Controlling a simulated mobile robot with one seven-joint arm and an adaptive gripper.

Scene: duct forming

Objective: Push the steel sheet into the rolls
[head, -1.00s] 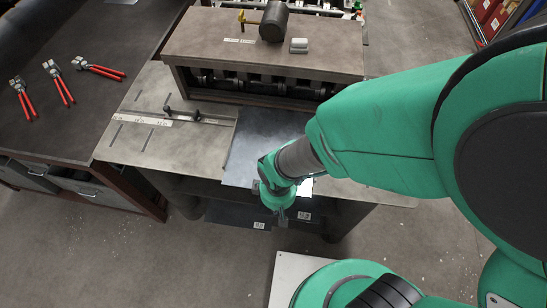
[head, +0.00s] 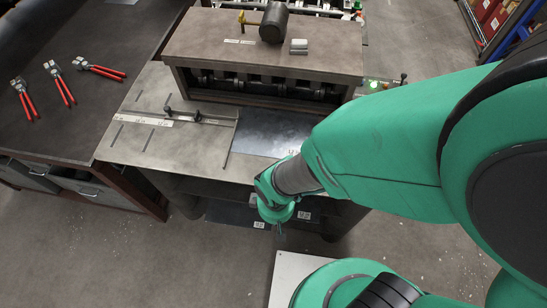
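The steel sheet (head: 265,133) is a dark, shiny plate lying flat on the machine's feed table. Its far edge lies at or under the roll housing; I cannot tell how far it reaches into the rolls. A white label shows at its near edge, and my arm covers part of its right side. The rolls (head: 262,86) are dark shafts in the slot under the wooden-looking top. My gripper (head: 279,228) points down in front of the table's near edge, apart from the visible sheet. Its fingers are small and mostly hidden by my wrist, so their opening is unclear.
A guide bar with a scale (head: 170,118) lies left of the sheet. A mallet (head: 272,22) and a small grey block (head: 299,46) rest on the housing. Red-handled pliers (head: 60,82) lie on the left bench. A green light (head: 373,85) glows right of the machine.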

